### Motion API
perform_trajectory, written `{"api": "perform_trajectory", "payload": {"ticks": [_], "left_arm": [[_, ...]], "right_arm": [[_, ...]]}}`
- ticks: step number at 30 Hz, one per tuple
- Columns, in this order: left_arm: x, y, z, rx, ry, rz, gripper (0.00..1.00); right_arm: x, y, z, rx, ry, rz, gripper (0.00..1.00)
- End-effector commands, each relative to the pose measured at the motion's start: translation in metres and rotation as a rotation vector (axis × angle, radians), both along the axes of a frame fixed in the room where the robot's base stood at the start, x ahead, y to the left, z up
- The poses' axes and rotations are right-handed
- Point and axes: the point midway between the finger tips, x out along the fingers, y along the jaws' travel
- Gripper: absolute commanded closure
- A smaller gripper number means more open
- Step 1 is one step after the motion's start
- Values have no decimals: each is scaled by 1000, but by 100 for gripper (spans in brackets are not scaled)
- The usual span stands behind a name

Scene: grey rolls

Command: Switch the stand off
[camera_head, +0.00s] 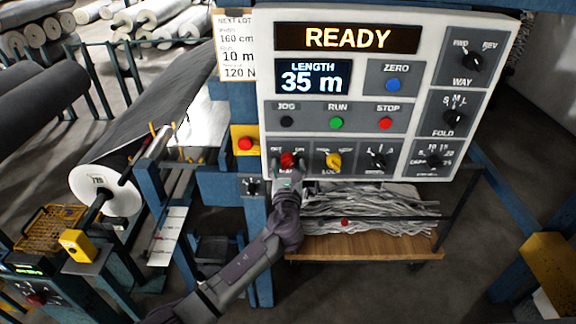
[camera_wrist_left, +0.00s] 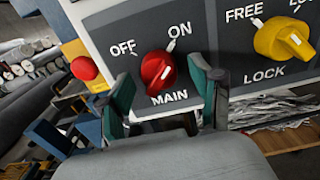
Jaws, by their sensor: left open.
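The control panel (camera_head: 390,50) of the stand shows READY and LENGTH 35 m on its lit displays. The red MAIN knob (camera_head: 289,159) is at its lower left. In the left wrist view the MAIN knob (camera_wrist_left: 158,69) sits below the OFF and ON labels, and its white mark slants up toward ON. My left gripper (camera_head: 288,178) is at the knob from below. In the wrist view my left gripper (camera_wrist_left: 157,82) is open, one finger on each side of the knob. Whether the fingers touch it, I cannot tell. My right gripper is not in view.
The yellow LOCK knob (camera_wrist_left: 285,39) is close right of MAIN, its mark toward FREE. A red button on a yellow box (camera_head: 245,144) is left of the panel. A wooden cart (camera_head: 365,245) with grey strips stands below. A grey roll (camera_head: 108,190) lies left.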

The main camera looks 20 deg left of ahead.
Motion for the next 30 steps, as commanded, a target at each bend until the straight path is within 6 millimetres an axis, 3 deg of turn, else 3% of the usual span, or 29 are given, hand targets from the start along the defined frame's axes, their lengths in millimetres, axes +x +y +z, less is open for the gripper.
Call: {"api": "perform_trajectory", "payload": {"ticks": [5, 16, 30], "left_arm": [[0, 0, 0, 0, 0, 0, 35], [0, 0, 0, 0, 0, 0, 95], [0, 0, -1, -115, -35, 0, 96]], "right_arm": [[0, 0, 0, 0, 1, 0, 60], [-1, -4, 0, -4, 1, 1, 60], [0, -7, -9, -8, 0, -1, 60]]}}
